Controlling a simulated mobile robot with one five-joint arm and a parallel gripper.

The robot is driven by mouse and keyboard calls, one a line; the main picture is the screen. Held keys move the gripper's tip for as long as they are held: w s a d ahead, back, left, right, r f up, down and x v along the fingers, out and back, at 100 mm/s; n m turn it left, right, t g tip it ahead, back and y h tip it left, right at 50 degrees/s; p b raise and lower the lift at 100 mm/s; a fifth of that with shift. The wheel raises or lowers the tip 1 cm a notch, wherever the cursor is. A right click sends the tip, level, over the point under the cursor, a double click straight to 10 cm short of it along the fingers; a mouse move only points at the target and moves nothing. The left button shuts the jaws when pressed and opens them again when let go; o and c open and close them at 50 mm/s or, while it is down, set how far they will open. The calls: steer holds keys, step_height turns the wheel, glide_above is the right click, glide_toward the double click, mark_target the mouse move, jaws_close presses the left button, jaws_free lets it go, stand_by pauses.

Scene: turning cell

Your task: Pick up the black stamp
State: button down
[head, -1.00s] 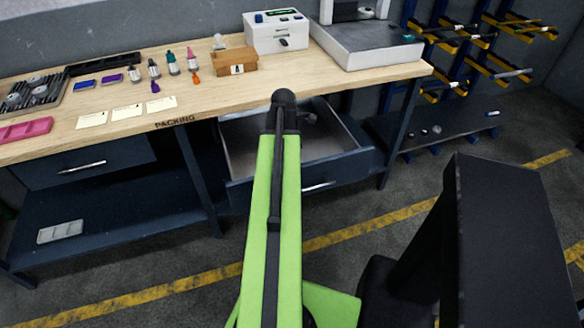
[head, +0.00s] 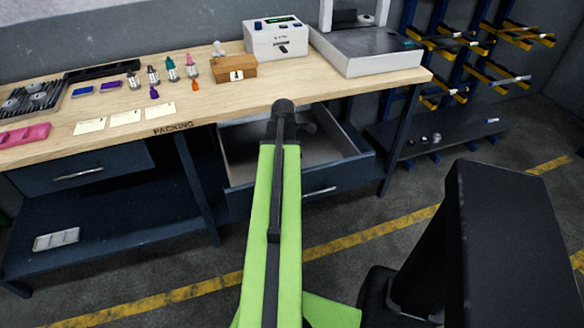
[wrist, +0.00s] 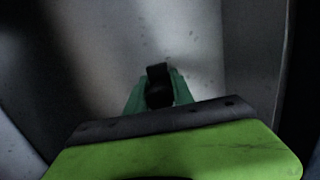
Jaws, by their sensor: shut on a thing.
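In the wrist view, my gripper (wrist: 158,97) is shut on the black stamp (wrist: 158,73), a small dark block between its green fingertips. The grey floor of the open drawer (head: 232,150) lies beneath it, and I cannot tell whether the stamp touches that floor. In the head view my green arm reaches over the drawer under the bench. There, my gripper and the stamp are hidden behind the arm.
The drawer walls stand close around my gripper. The wooden bench top (head: 330,92) overhangs the drawer's back. On it are a wooden box (head: 232,69), a white device (head: 275,40) and several small bottles. A rack (head: 480,60) stands at right.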

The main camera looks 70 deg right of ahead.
steer(key=shift+r, duration=0.1)
step_height(320, 180, up, 10)
steer(key=p, duration=1)
